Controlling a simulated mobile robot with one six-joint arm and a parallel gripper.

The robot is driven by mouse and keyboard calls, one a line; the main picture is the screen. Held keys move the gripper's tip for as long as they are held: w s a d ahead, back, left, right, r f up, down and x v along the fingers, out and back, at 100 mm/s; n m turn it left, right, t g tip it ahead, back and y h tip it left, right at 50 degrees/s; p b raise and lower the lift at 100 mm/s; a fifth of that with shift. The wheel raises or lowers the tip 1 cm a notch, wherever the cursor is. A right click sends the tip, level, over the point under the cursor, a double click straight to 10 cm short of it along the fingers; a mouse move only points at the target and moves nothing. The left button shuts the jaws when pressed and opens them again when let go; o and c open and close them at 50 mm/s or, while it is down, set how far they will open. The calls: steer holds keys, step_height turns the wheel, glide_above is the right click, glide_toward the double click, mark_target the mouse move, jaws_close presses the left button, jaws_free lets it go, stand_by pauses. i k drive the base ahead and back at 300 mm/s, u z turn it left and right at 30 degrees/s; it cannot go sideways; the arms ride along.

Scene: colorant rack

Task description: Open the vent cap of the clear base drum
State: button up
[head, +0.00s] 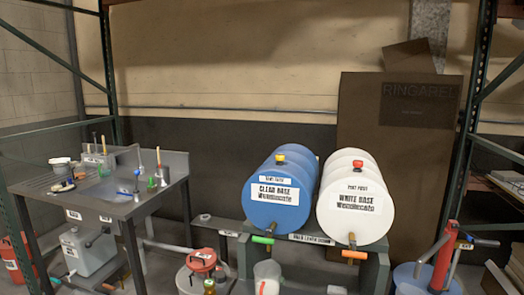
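The clear base drum (262,214) is blue and lies on its side on a stand right of centre in the head view. Its label reads CLEAR BASE. A tap with a green handle (263,240) is at the drum's lower front. My gripper is not in view.
A white drum (357,205) labelled WHITE BASE lies right beside the blue one, with a red cap (357,163) on top. A metal sink table (100,200) stands left. Red-lidded and open containers stand on the floor in front. A blue bucket (425,280) is at right.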

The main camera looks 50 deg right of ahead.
mark_target(279, 157)
steer(key=u, duration=0.2)
steer(key=i, duration=1)
steer(key=z, duration=0.05)
